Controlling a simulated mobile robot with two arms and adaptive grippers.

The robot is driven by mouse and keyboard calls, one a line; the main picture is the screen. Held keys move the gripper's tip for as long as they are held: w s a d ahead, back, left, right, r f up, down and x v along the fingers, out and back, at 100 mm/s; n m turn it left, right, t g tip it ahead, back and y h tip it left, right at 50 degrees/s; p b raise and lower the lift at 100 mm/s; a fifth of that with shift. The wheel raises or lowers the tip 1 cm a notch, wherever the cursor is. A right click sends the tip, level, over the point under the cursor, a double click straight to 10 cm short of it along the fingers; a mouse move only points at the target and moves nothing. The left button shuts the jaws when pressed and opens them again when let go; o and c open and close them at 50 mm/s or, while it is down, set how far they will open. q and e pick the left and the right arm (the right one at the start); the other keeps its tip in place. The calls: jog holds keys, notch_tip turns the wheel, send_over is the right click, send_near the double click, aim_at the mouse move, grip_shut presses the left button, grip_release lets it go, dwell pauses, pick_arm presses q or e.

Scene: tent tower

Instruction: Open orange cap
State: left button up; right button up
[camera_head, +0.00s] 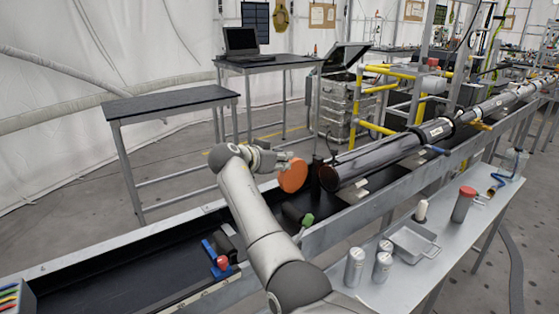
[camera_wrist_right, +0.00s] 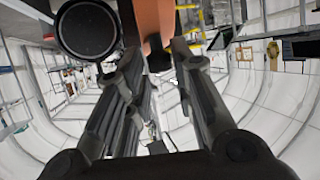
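The orange cap (camera_head: 293,176) is a round disc standing upright just left of the open end of the dark tube (camera_head: 332,178), with a gap between them. My right gripper (camera_head: 285,160) is at the cap's upper left edge. The exact finger contact is partly hidden. My left gripper is not in view.
The tube lies along a long rail trough (camera_head: 150,265). A grey side table (camera_head: 450,225) at the right holds metal cans, a tray and a red-lidded container (camera_head: 463,205). A black table (camera_head: 170,102) and a laptop table (camera_head: 270,61) stand behind.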

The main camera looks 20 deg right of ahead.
jog(key=shift+o, duration=1.3)
jog(key=v, duration=0.7)
jog(key=shift+a+r, duration=0.15)
jog(key=shift+a, duration=0.05)
jog(key=shift+s, duration=0.1)
